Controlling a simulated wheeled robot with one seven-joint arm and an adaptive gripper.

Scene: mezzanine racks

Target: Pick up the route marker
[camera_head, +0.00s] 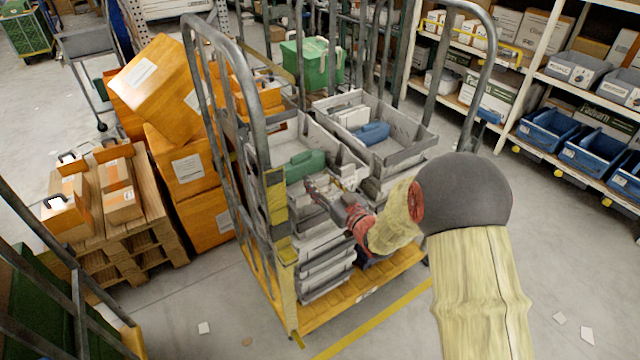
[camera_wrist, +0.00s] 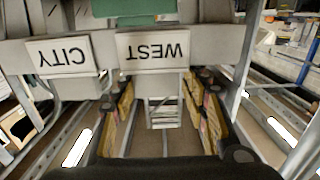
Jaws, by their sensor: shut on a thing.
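My gripper (camera_head: 313,188) is at the front of the left grey tote (camera_head: 338,150) on the roll cage. In the wrist view my gripper (camera_wrist: 158,92) is just below an upside-down white WEST label (camera_wrist: 152,46). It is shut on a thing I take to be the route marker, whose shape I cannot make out. A green item (camera_head: 306,165) lies in the left tote, and green also shows above the WEST label (camera_wrist: 135,8). An upside-down CITY label (camera_wrist: 64,58) is beside it. A blue item (camera_head: 374,133) lies in the right tote.
The cage's grey posts (camera_head: 263,130) stand close to the left of my gripper. Orange boxes (camera_head: 185,165) and a wooden pallet (camera_head: 125,240) are on the left. Racks with blue bins (camera_head: 548,131) stand at the right. The floor at the front is mostly clear.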

